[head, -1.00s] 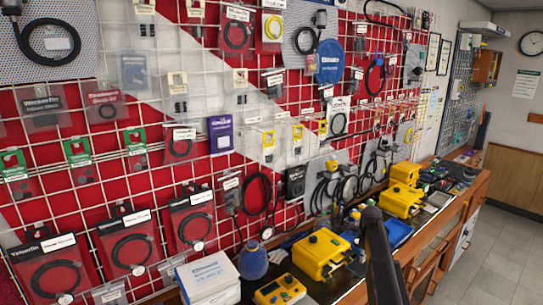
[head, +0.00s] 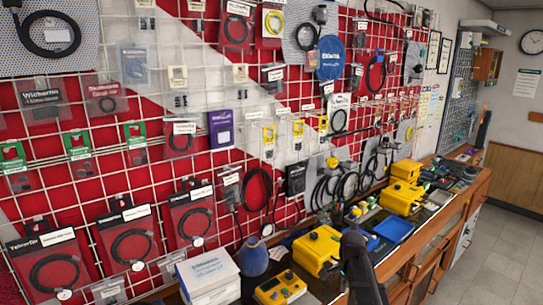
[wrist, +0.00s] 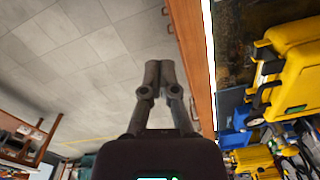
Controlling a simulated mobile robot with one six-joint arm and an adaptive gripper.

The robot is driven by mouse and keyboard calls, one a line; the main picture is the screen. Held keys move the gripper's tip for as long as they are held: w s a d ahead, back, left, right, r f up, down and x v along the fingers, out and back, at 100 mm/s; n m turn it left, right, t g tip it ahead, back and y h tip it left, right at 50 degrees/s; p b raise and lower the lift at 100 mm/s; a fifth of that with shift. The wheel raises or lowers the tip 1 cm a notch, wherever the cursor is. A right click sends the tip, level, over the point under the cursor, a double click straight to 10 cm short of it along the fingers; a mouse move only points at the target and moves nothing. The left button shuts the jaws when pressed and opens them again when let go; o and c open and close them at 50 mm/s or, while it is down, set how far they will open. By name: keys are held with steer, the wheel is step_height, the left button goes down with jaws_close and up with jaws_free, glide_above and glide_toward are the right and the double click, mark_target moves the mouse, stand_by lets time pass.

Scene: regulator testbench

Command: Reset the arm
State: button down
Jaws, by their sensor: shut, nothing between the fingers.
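My gripper (wrist: 160,75) shows in the wrist view, its two dark fingers together with nothing between them. It is over the grey tiled floor, beside the wooden edge of the counter (wrist: 193,50). In the head view, a dark part of my arm (head: 362,275) rises from the bottom edge in front of the counter and hides part of it. The gripper's fingers cannot be made out there.
Yellow cases (head: 318,252) and a blue tray (head: 394,229) stand on the counter. A wire grid (head: 60,195) with hanging packs is behind. Floor (head: 495,260) at the right is clear.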

steer(key=s+a+f+n+b, duration=0.1)
steer(key=s+a+n, duration=0.2)
steer(key=s+n, duration=0.3)
steer(key=s+a+f+n, duration=0.1)
steer(key=s+a+n, duration=0.3)
steer(key=s+n, duration=0.3)
steer(key=shift+s+n+b, duration=0.3)
steer(key=shift+s+b, duration=0.1)
steer(key=shift+s, duration=0.7)
stand_by(0.8)
